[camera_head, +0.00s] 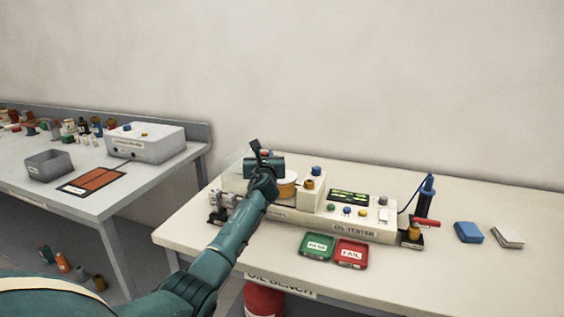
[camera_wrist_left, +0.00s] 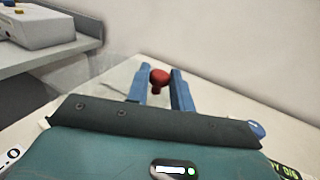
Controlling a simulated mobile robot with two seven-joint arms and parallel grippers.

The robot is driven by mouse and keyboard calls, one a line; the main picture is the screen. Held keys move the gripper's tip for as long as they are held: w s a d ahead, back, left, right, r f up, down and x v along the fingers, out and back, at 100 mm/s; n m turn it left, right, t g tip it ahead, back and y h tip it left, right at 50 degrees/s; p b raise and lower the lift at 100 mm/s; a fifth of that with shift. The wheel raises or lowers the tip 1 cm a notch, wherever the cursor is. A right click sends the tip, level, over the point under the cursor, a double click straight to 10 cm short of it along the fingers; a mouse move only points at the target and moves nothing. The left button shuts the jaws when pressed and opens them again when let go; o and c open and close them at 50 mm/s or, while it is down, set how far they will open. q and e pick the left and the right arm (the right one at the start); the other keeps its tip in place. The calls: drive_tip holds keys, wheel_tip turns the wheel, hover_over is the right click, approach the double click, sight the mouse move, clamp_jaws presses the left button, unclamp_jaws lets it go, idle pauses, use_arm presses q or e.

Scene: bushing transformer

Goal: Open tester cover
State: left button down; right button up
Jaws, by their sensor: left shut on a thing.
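The oil tester (camera_head: 335,222) is a long cream unit on the bench, with a small green-lit display (camera_head: 348,196) and several coloured knobs. My left gripper (camera_head: 262,152) is above its left part, hiding some of it. In the left wrist view, the blue fingers (camera_wrist_left: 160,88) are shut on a red knob (camera_wrist_left: 159,78). A faint, clear panel, seemingly the tester cover (camera_head: 233,160), shows beside the gripper; its edges are hard to make out. My right gripper is not in view.
Green (camera_head: 317,246) and red (camera_head: 350,254) trays lie in front of the tester. A probe stand (camera_head: 424,200) is at its right end, with blue (camera_head: 468,232) and white (camera_head: 507,236) pads beyond. A grey side table (camera_head: 150,175) stands left. The bench's front right is clear.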

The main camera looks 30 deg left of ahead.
use_arm(q)
drive_tip(key=shift+s+a, duration=0.15)
drive_tip(key=shift+a, duration=0.5)
drive_tip(key=shift+s+a, duration=0.15)
drive_tip(key=shift+a, duration=0.5)
drive_tip(key=c, duration=1.3)
unclamp_jaws()
drive_tip(key=shift+o, duration=0.2)
drive_tip(key=p+v, duration=0.1)
drive_tip(key=v, duration=1.2)
drive_tip(key=shift+p, duration=0.35)
drive_tip(key=shift+s+d, duration=0.1)
drive_tip(key=shift+d, duration=0.05)
